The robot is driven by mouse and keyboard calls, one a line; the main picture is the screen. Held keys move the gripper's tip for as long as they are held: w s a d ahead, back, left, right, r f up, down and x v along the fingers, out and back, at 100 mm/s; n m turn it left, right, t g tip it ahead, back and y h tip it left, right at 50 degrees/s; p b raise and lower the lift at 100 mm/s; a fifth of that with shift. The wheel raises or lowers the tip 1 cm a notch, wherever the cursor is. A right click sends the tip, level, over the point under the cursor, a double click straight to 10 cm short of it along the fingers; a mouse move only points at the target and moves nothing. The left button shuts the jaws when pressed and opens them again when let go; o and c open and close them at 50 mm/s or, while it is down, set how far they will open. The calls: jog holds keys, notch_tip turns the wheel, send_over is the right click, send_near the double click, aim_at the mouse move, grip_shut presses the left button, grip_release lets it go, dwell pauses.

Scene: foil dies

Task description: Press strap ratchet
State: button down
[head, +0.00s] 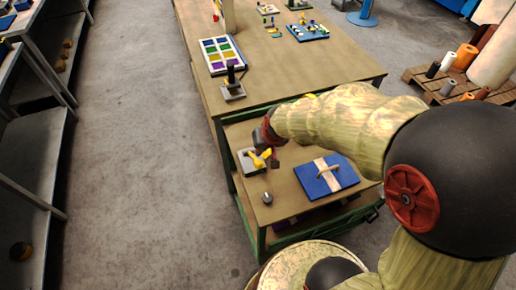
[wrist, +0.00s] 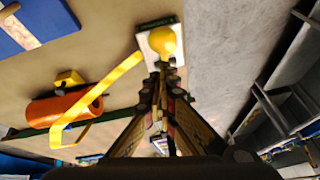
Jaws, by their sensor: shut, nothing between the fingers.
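The strap ratchet shows as a yellow round-ended lever (head: 260,158) on a small grey plate (head: 246,165) at the left of the low bench shelf. In the wrist view its yellow round end (wrist: 162,40) stands just beyond my fingertips. A yellow strap (wrist: 105,87) runs from beside the plate towards the lower left, past an orange roll (wrist: 62,108). My gripper (wrist: 162,72) is shut and empty. Its tips point at the yellow end, very close; I cannot tell whether they touch it.
A blue board with a beige strip and handle (head: 340,183) lies right of the ratchet. A small grey knob (head: 267,198) is near the front edge. A dark upright lever (head: 232,83) stands on the higher bench behind.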

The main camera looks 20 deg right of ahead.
jog(key=shift+s+f+t+b, duration=1.1)
jog(key=shift+s+f+b, duration=0.25)
jog(key=shift+b, duration=1.65)
jog(key=shift+s+f+b, duration=1.15)
jog(key=shift+f+b, duration=0.2)
jog(key=shift+b, duration=0.6)
jog(key=shift+s+f, duration=0.15)
jog(key=shift+f, duration=0.1)
jog(key=w+r+p+v, duration=0.1)
jog(key=p+v, duration=0.3)
jog(key=v, duration=0.8)
jog(key=shift+w+d+r+p, duration=0.15)
jog(key=shift+w+d+p, duration=0.25)
jog(key=shift+w, duration=0.15)
jog(key=shift+a, duration=0.1)
